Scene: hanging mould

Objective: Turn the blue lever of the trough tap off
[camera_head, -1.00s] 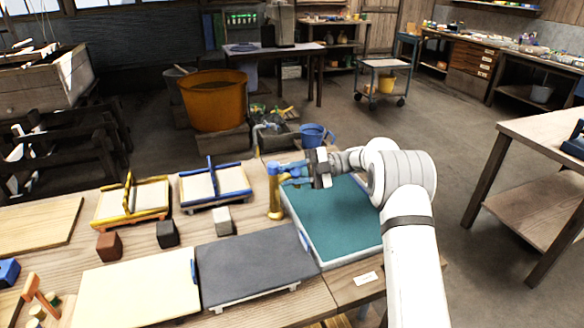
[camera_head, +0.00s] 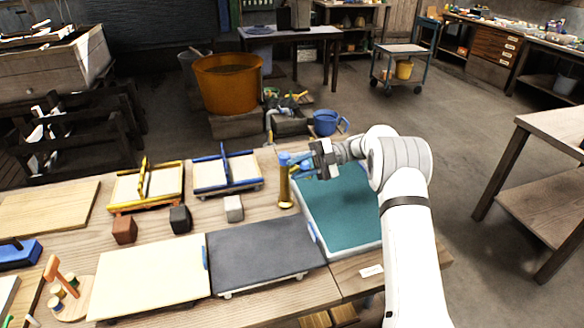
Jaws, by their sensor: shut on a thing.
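The trough tap (camera_head: 284,186) is a brass post with a blue top, standing at the left edge of the trough (camera_head: 350,208), which shows teal inside. The blue lever (camera_head: 297,163) reaches right from the top of the tap toward my gripper (camera_head: 309,165). My gripper is at the lever, its fingers shut on it, with my arm coming in from the right. The fingers and the lever overlap, so the exact grip is small and partly hidden.
Left of the tap are a blue-framed mould (camera_head: 226,174), a yellow-framed mould (camera_head: 146,186), small blocks and a dark grey board (camera_head: 262,252). Open floor lies to the right.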

